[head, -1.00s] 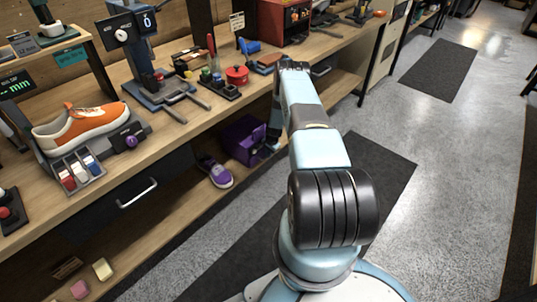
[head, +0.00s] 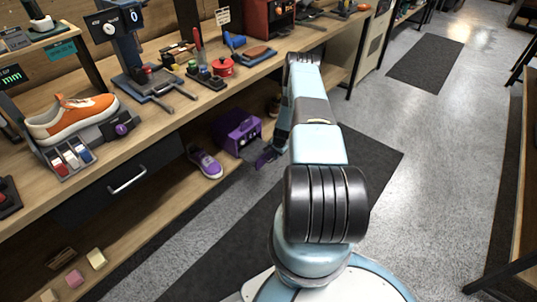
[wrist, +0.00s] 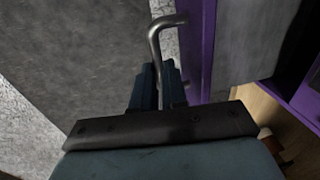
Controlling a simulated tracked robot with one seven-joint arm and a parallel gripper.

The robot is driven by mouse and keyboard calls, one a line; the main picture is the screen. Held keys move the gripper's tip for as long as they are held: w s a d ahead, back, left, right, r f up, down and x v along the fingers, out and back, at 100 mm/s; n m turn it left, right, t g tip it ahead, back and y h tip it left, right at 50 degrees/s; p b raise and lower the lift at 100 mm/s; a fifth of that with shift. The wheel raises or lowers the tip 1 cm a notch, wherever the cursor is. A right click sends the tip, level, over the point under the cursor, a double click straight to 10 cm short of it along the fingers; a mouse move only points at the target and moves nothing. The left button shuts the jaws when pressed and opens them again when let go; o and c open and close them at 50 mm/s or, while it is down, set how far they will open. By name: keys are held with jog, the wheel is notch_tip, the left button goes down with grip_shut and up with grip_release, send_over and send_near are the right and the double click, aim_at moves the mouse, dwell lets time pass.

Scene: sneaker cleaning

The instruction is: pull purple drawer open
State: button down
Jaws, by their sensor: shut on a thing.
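The purple drawer's front (head: 265,159) stands out from the purple cabinet (head: 238,132) on the low shelf, with a gap between them. In the wrist view the drawer front shows edge-on as a purple panel (wrist: 200,50), with the grey drawer inside to its right. A bent metal handle (wrist: 160,38) is fixed to this front. My gripper (wrist: 157,72) is shut on the handle, its dark blue fingers around the lower part of the bar. In the head view my arm partly hides the gripper and the handle.
A purple sneaker (head: 205,163) lies on the low shelf left of the cabinet. The workbench above carries an orange sneaker (head: 75,117), tools and a red pot (head: 222,66). A dark mat (head: 365,160) covers part of the open floor to the right.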

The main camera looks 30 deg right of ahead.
jog(key=shift+s+d, duration=0.35)
jog(key=shift+s, duration=0.45)
jog(key=c, duration=1.2)
grip_release()
jog(key=shift+o, duration=0.2)
jog(key=shift+w+a, duration=0.1)
notch_tip(320, 180, up, 13)
jog(key=s, duration=0.2)
jog(key=shift+s+d+r, duration=0.15)
jog(key=shift+d+r, duration=0.05)
jog(key=shift+d, duration=0.25)
